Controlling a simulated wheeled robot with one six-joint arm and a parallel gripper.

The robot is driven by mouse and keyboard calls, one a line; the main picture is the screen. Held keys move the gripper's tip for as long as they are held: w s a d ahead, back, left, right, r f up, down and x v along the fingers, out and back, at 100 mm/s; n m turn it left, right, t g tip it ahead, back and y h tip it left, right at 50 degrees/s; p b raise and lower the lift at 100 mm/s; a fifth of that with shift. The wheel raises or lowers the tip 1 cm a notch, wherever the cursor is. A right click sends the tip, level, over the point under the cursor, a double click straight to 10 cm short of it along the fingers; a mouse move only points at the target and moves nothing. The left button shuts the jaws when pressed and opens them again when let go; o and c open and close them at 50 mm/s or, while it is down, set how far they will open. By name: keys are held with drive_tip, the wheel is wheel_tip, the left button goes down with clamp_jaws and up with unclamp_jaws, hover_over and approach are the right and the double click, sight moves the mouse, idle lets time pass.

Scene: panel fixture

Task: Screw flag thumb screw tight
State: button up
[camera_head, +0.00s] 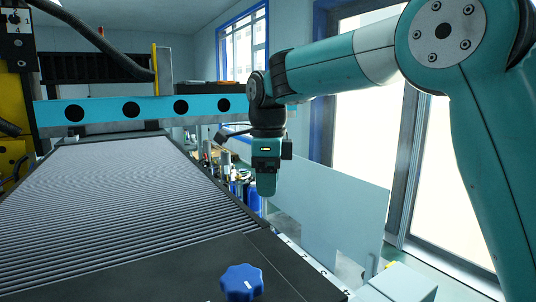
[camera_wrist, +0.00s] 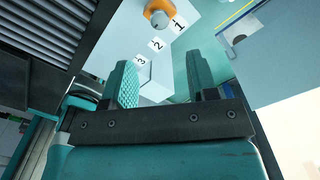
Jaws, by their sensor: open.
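My gripper (camera_head: 266,182) hangs fingers-down in the head view, beyond the right edge of the ribbed bed. In the wrist view its two teal fingers (camera_wrist: 161,78) are apart with nothing between them. An orange round part with a grey knob (camera_wrist: 158,16) sits by the label 1 on a pale panel (camera_wrist: 118,45), ahead of the fingers and apart from them. Labels 2 and 3 follow along the panel. I cannot tell from these views whether any part is the flag thumb screw; no flag shape shows clearly.
A blue lobed knob (camera_head: 242,282) stands on the dark front plate (camera_head: 165,270). The ribbed bed (camera_head: 110,200) fills the left, with a blue crossbeam (camera_head: 150,108) behind. A white block (camera_wrist: 155,80) is near label 3. A pale upright sheet (camera_head: 335,205) stands right of my gripper.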

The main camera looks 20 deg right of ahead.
wheel_tip(320, 180, up, 8)
drive_tip(key=shift+f, duration=0.15)
idle(0.5)
